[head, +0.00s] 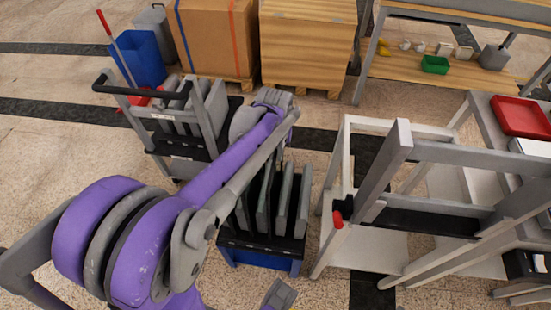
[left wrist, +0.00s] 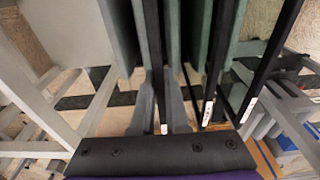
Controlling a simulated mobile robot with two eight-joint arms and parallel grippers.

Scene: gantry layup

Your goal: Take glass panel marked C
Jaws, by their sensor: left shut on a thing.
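Several grey-green glass panels (head: 284,203) stand upright side by side in a low rack (head: 262,243) with a black top and blue base. My left arm reaches over the rack from the left and hides part of it. In the left wrist view, my left gripper (left wrist: 161,88) is shut on the dark edge of one panel (left wrist: 153,45), among the other upright panels. Small white labels (left wrist: 207,112) sit on the panel edges, but I cannot read their letters, so I cannot tell which is C.
A grey cart (head: 185,132) with more upright panels stands behind the rack on the left. A pale frame stand (head: 378,185) stands close on the right, with a red tray (head: 521,117) beyond it. Large boxes (head: 308,45) block the back.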

